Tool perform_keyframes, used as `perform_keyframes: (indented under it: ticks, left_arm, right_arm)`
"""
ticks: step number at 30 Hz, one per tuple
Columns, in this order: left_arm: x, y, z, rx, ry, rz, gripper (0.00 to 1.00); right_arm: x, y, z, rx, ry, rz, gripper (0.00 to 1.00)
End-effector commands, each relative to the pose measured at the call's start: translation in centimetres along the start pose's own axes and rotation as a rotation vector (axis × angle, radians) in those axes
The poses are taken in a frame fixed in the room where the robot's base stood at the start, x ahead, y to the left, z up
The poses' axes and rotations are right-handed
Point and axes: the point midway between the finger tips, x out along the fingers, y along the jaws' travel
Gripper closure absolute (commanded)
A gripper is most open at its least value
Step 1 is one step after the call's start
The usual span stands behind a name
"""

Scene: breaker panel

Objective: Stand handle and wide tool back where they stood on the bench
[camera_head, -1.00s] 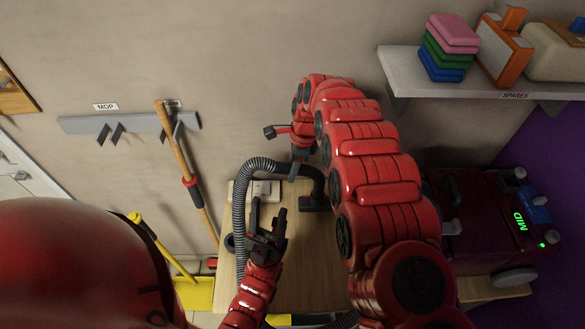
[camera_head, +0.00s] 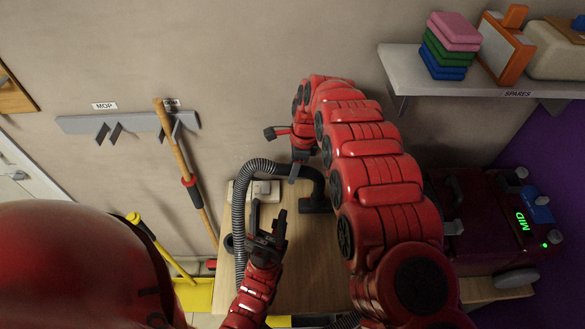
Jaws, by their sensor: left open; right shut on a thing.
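The dark handle (camera_head: 308,173) is the curved tube at the end of the ribbed grey hose (camera_head: 240,205). A dark wide tool (camera_head: 315,205) shows below the handle, at or just above the bench top (camera_head: 310,260); I cannot tell whether it touches the bench or is joined to the handle. My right gripper (camera_head: 297,169) comes down from above and is shut on the handle, with the grip partly hidden by my arm. My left gripper (camera_head: 270,225) is open and empty, low over the bench and left of the wide tool.
A pale block (camera_head: 263,189) lies at the bench's back, with a dark upright piece (camera_head: 255,214) near it. A wooden pole (camera_head: 187,170) leans on the wall rack (camera_head: 75,124). A dark red machine (camera_head: 485,215) stands right, below the spares shelf (camera_head: 470,86).

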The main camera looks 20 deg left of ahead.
Motion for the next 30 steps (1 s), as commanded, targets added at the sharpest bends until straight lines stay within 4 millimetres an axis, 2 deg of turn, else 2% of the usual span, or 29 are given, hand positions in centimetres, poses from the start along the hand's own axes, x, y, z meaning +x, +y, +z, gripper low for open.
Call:
perform_keyframes:
  ticks: [14,23,24,30]
  left_arm:
    - [-0.2,0.0,0.0,0.000,0.000,0.000,0.50]
    - [-0.8,0.0,0.1,0.000,0.000,0.000,0.50]
    - [-0.8,0.0,0.1,0.000,0.000,0.000,0.50]
    - [-0.7,0.0,0.1,0.000,0.000,0.000,0.50]
  right_arm:
    - [0.3,0.0,-0.1,0.000,0.000,-0.001,1.00]
    - [1.2,0.0,-0.3,0.000,0.000,-0.001,1.00]
    - [1.2,0.0,-0.3,0.000,0.000,-0.001,0.56]
    - [1.2,0.0,-0.3,0.000,0.000,-0.001,0.23]
